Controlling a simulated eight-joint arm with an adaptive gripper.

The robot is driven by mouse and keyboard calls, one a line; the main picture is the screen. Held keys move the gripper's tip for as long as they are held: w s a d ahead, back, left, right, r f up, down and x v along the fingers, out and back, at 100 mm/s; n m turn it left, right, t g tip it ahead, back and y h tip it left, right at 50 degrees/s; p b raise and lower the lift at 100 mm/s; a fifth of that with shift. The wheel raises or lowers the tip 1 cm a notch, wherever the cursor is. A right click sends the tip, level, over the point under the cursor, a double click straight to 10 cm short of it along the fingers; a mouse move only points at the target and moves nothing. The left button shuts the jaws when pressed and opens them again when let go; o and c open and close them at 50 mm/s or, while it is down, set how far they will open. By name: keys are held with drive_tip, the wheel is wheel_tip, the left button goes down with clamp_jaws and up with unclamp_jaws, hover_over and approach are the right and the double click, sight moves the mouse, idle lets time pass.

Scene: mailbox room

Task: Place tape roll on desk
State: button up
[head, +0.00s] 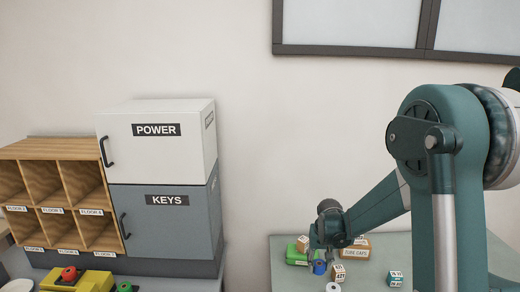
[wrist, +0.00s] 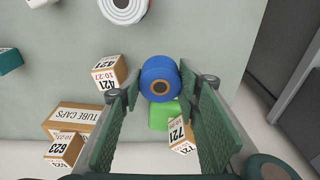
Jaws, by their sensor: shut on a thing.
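My gripper (wrist: 160,80) is shut on a blue tape roll (wrist: 160,70) with a brown centre, held between the fingertips in the wrist view. In the head view my gripper (head: 320,255) reaches down over the desk (head: 375,245), and the blue roll (head: 319,268) shows below it. The grey-green desk (wrist: 200,25) also fills much of the wrist view. I cannot tell whether the roll touches the desk.
A green object (wrist: 160,116) and a small box labelled 721 (wrist: 181,134) lie close to the roll. Box 421 (wrist: 108,72), the TUBE CAPS box (wrist: 80,118), box 623 (wrist: 63,149) and a white-and-red roll (wrist: 124,8) lie around. Cabinets (head: 160,220) stand left.

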drive_tip(key=shift+a+n, duration=0.4)
drive_tip(key=shift+a, duration=0.75)
drive_tip(key=shift+d, duration=0.15)
drive_tip(key=s+d+m, duration=0.3)
drive_tip(key=d+m, duration=0.1)
drive_tip(key=d, duration=0.9)
drive_tip(key=s+d+r+m+h, duration=0.1)
drive_tip(key=s+d+m, duration=0.3)
drive_tip(key=d, duration=0.9)
drive_tip(key=s+d+r+m, duration=0.1)
drive_tip(key=s+d+m, duration=0.2)
drive_tip(key=d, duration=0.9)
drive_tip(key=shift+s+d+m+g+p, duration=0.3)
drive_tip(key=shift+s+d+m+g, duration=0.1)
drive_tip(key=shift+m, duration=0.8)
drive_tip(key=shift+f, duration=0.1)
drive_tip(key=shift+f+b, duration=0.35)
drive_tip(key=shift+f, duration=2.7)
drive_tip(key=shift+f, duration=1.9)
